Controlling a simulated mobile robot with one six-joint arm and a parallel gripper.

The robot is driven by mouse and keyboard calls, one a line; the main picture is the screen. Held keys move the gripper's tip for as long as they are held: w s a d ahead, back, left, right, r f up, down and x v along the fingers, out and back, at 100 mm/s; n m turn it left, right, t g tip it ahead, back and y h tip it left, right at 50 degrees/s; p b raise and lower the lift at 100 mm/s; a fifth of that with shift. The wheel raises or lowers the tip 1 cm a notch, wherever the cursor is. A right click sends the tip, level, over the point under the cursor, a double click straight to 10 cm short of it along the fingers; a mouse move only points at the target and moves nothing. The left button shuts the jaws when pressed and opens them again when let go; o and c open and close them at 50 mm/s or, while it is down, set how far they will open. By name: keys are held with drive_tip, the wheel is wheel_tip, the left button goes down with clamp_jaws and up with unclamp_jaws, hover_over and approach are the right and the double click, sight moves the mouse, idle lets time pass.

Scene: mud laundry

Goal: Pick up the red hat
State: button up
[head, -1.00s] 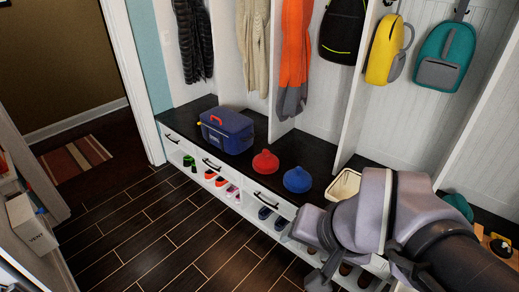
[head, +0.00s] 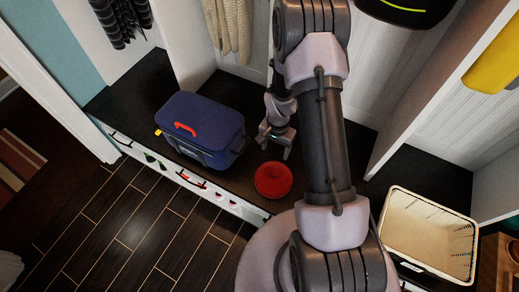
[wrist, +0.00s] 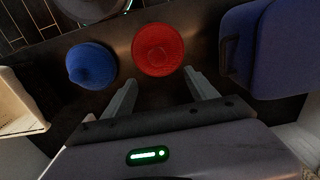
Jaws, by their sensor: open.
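The red hat (head: 273,179) rests on the dark bench top, to the right of the blue cooler box. It also shows in the wrist view (wrist: 158,49), upper middle, just beyond my fingertips. My gripper (head: 274,145) is above the bench on the wall side of the hat. In the wrist view my gripper (wrist: 156,82) is open and empty, its two fingers apart and pointing toward the hat. The fingers do not appear to touch the hat.
A blue hat (wrist: 91,65) lies beside the red one; my arm hides it in the head view. The blue cooler box (head: 200,128) stands close on the other side. A cream basket (head: 430,232) sits further right. Cubby dividers (head: 428,82) rise from the bench.

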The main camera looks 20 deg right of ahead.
sight(275, 169)
drive_tip(key=f+b, duration=0.1)
drive_tip(key=f, duration=0.2)
drive_tip(key=s+f+b, duration=0.1)
drive_tip(key=f, duration=0.3)
drive_tip(key=f+b, duration=0.2)
drive_tip(key=f, duration=0.2)
drive_tip(key=shift+s, duration=0.2)
drive_tip(key=f+b, duration=0.1)
drive_tip(key=f, duration=0.1)
drive_tip(key=f+b, duration=0.1)
drive_tip(key=f, duration=0.1)
drive_tip(key=f+b, duration=0.1)
drive_tip(key=f, duration=0.1)
drive_tip(key=shift+w+d, duration=0.2)
drive_tip(key=shift+w, duration=0.1)
drive_tip(key=shift+r, duration=0.15)
clamp_jaws()
